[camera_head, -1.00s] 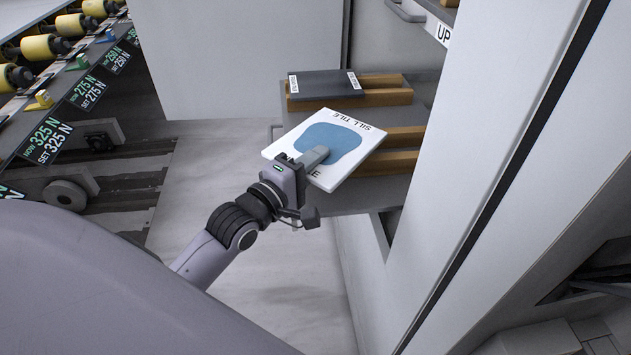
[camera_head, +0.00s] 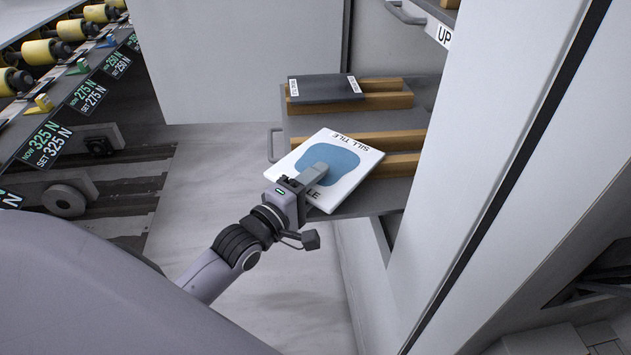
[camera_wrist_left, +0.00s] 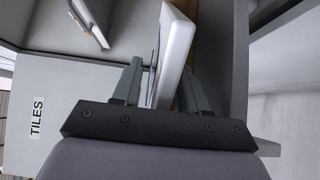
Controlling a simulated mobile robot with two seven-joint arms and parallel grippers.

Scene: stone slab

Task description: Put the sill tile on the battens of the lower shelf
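The sill tile (camera_head: 350,186) is a white square slab with a blue patch and printed lettering. My left gripper (camera_head: 315,174) is shut on its near left edge, one finger lying over the blue patch. In the left wrist view the tile (camera_wrist_left: 174,45) shows edge-on between the fingers (camera_wrist_left: 160,85). The tile overlaps the left part of the wooden battens (camera_head: 400,164) on the grey shelf (camera_head: 385,197). Whether it touches them or hovers above cannot be told. The tile and gripper hide part of the battens. My right gripper is not in view.
A dark slab (camera_head: 325,88) with white labels lies on battens farther back. A tall pale panel (camera_head: 480,150) stands close on the right. A handle (camera_head: 272,145) projects left of the shelf. Yellow rollers (camera_head: 45,50) and tension displays (camera_head: 45,147) are at the left.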

